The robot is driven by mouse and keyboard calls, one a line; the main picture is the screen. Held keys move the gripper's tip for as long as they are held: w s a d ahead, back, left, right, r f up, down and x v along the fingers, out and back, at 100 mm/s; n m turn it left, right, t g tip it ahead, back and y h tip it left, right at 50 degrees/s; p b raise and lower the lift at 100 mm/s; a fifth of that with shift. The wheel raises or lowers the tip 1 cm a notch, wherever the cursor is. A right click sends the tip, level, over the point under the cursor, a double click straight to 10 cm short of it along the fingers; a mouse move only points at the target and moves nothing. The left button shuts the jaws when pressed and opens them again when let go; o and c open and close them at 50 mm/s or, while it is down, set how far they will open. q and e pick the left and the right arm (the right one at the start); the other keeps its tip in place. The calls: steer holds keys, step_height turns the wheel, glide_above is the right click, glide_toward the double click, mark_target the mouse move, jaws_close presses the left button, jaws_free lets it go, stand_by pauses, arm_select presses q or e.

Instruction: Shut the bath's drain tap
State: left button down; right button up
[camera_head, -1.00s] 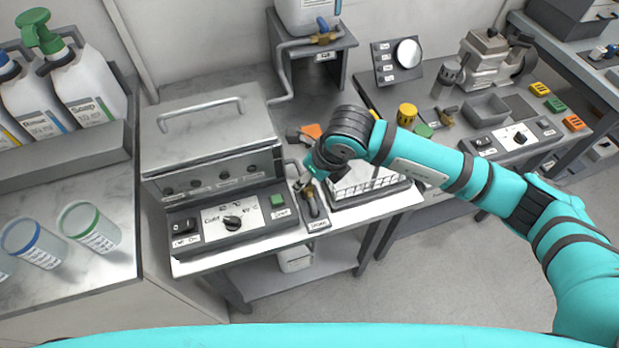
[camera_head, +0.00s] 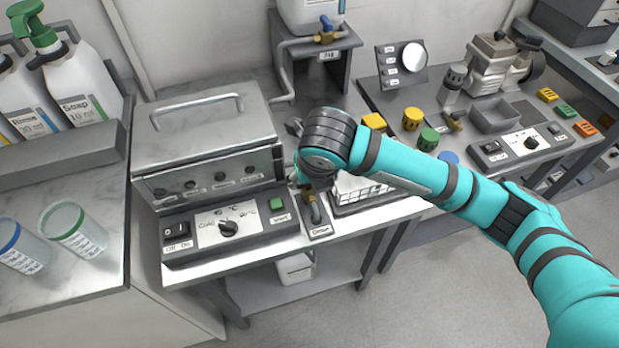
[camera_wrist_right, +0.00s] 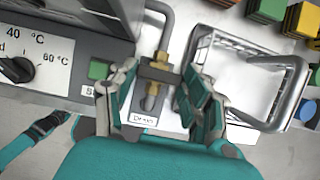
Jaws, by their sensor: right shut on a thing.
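The bath (camera_head: 205,140) is a grey metal box with a lid and a control panel, left of centre in the head view. Its drain tap (camera_head: 314,210) sits at the right of the panel above a "Drain" label (camera_head: 320,232). In the right wrist view the tap (camera_wrist_right: 152,90) is brass, on a bent grey pipe. My right gripper (camera_wrist_right: 160,76) has its fingers on both sides of the brass tap's upper part and is shut on it. In the head view my wrist hides most of the gripper and part of the tap. My left gripper is not in view.
A container (camera_head: 295,268) sits on the shelf below. Coloured blocks and knobs lie on the right-hand bench.

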stand_by(0.3)
steer(key=o, duration=1.2)
steer(key=shift+c, duration=0.2)
steer(key=v, duration=1.2)
